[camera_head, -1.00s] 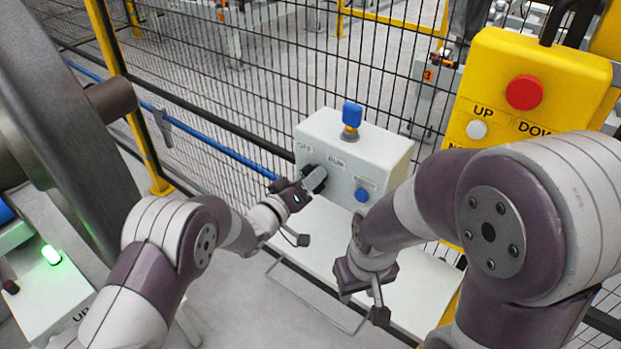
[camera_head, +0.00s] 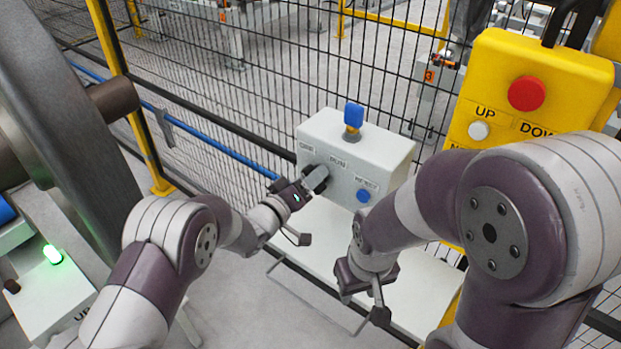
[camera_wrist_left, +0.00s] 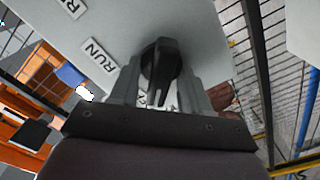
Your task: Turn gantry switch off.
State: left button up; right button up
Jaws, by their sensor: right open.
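The gantry switch is a black rotary knob (camera_wrist_left: 162,68) on the sloped face of a light grey control box (camera_head: 385,158). In the head view, my left gripper (camera_head: 316,180) reaches the knob and mostly hides it. In the left wrist view, the fingers (camera_wrist_left: 160,97) stand apart on either side of the knob's grip, with small gaps showing. A RUN label (camera_wrist_left: 100,55) lies left of the knob; another label below is mostly hidden between the fingers. I cannot tell which setting the knob points to. My right gripper (camera_head: 362,295) is open and empty, low in front of the box.
A blue button (camera_head: 363,195) and a blue-topped lamp (camera_head: 353,117) are on the box. A yellow panel (camera_head: 540,75) with a red button (camera_head: 526,93) stands at right. Black mesh fence runs behind. A large grey wheel (camera_head: 60,110) stands at left.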

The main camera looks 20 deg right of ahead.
pick_arm(q)
jog(key=b+v, duration=0.1)
jog(key=v, duration=1.1)
jog(key=shift+s+a, duration=0.25)
jog(key=shift+s, duration=0.05)
